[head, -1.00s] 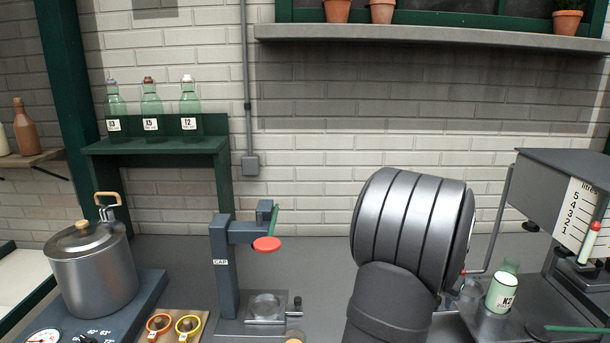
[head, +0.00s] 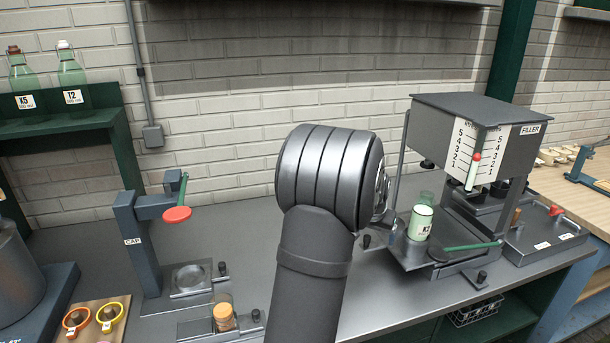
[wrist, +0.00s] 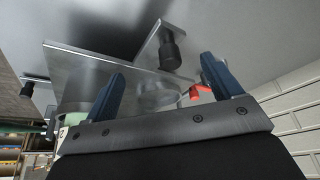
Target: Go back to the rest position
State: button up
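My gripper (wrist: 163,72) shows in the wrist view with its two blue fingers spread wide apart and nothing between them. The filler (head: 455,120), a grey box with a litre scale, stands to the right of my arm. A green-tinted bottle labelled K2 (head: 420,222) stands upright on the filler's platform, apart from my visible arm.
The capping press (head: 152,215) with a red disc stands left of my arm. A cork-coloured piece (head: 224,317) sits in a small holder in front. Two bottles (head: 72,76) stand on the green shelf (head: 60,127). The counter behind my arm (head: 240,230) is bare.

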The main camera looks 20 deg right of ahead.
jog(key=shift+o, duration=1.3)
jog(key=shift+w+a+r, duration=0.1)
jog(key=shift+a+r, duration=0.1)
jog(key=shift+a, duration=0.05)
jog(key=a+r+m+g+h, duration=0.2)
jog(key=a+r+m+h, duration=0.15)
jog(key=a+r, duration=0.45)
jog(key=a+r+m+g+h, duration=0.15)
jog(key=a+r+m, duration=0.35)
jog(key=r, duration=0.6)
jog(key=d+f+h, duration=0.1)
jog(key=d+f, duration=0.5)
jog(key=d, duration=0.1)
jog(key=shift+d+f, duration=0.25)
jog(key=shift+m, duration=0.25)
jog(key=v, duration=1)
